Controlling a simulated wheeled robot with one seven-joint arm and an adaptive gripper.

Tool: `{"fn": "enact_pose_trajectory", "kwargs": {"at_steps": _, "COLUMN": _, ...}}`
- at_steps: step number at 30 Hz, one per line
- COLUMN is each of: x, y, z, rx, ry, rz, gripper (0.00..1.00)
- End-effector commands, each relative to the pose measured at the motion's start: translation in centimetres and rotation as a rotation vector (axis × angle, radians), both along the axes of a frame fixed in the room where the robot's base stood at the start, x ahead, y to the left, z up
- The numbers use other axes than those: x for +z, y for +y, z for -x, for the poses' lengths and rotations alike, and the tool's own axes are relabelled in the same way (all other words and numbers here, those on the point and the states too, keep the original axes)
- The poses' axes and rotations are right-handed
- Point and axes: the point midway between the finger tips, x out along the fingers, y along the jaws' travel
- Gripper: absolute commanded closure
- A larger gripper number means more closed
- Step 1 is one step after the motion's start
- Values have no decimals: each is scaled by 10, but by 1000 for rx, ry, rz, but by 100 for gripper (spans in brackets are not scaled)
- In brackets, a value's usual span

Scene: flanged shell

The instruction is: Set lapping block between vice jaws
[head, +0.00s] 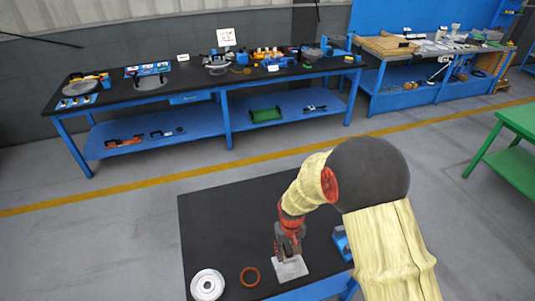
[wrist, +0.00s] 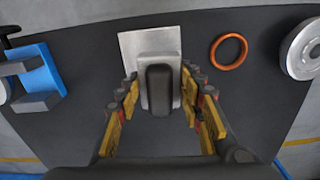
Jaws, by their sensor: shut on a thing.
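The lapping block (wrist: 147,46), a pale grey block with a dark rounded top, shows in the wrist view between the fingers of my gripper (wrist: 160,88). My gripper is shut on it from both sides. A flat pale metal plate (wrist: 128,48) lies under or behind the block; I cannot tell whether they touch. In the head view my gripper (head: 289,252) points down over the plate (head: 292,272) and hides most of the block. The vice (wrist: 42,75), blue with grey jaws, is at the left in the wrist view. In the head view the vice (head: 342,243) is partly hidden by my arm.
An orange ring (head: 250,276) and a silver flanged disc (head: 207,285) lie on the black table (head: 215,225), left of the plate in the head view. The table's back left is clear. A long blue-legged workbench (head: 190,85) stands farther back.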

Motion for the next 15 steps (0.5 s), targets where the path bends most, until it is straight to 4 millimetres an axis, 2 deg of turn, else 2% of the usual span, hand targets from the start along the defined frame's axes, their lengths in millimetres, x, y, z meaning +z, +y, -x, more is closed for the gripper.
{"fn": "enact_pose_trajectory", "kwargs": {"at_steps": 1, "x": -10, "y": -12, "z": -7, "rx": -28, "ry": -1, "rz": 0, "gripper": 95}}
{"fn": "enact_pose_trajectory", "kwargs": {"at_steps": 9, "x": -18, "y": -65, "z": -39, "rx": -147, "ry": 0, "rz": 0, "gripper": 95}}
{"fn": "enact_pose_trajectory", "kwargs": {"at_steps": 15, "x": -24, "y": -89, "z": -47, "rx": -193, "ry": 3, "rz": 0, "gripper": 95}}
